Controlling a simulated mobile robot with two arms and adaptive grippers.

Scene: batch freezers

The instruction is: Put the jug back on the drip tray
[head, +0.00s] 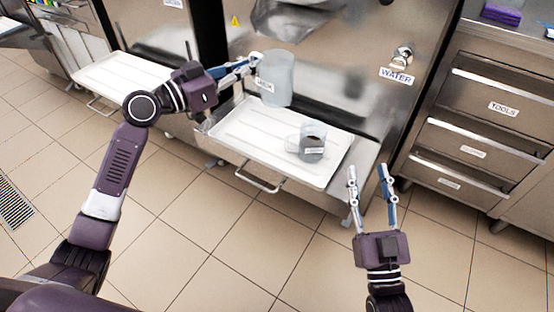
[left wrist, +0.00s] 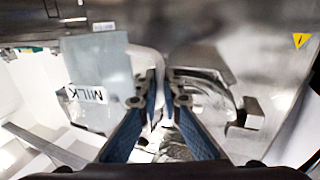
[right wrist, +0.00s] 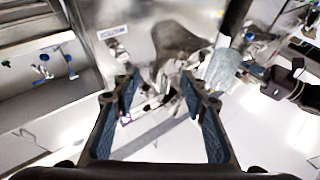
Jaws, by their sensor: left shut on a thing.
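The grey translucent jug (head: 277,80) with a MILK label is upright in the air over the back of the white drip tray (head: 252,128). My left gripper (head: 252,64) is shut on its handle from the left side. In the left wrist view the jug (left wrist: 95,75) fills the upper left, with its handle between the fingers. The jug (right wrist: 220,68) also shows in the right wrist view. My right gripper (head: 370,172) is open and empty, in front of the tray's right end.
A smaller clear measuring jug (head: 312,150) with dark contents stands on the tray's right part. The tray's left and middle are bare. A WATER tap (head: 402,58) is on the machine to the right. A second white tray (head: 125,72) is at the left, drawers (head: 480,125) at the right.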

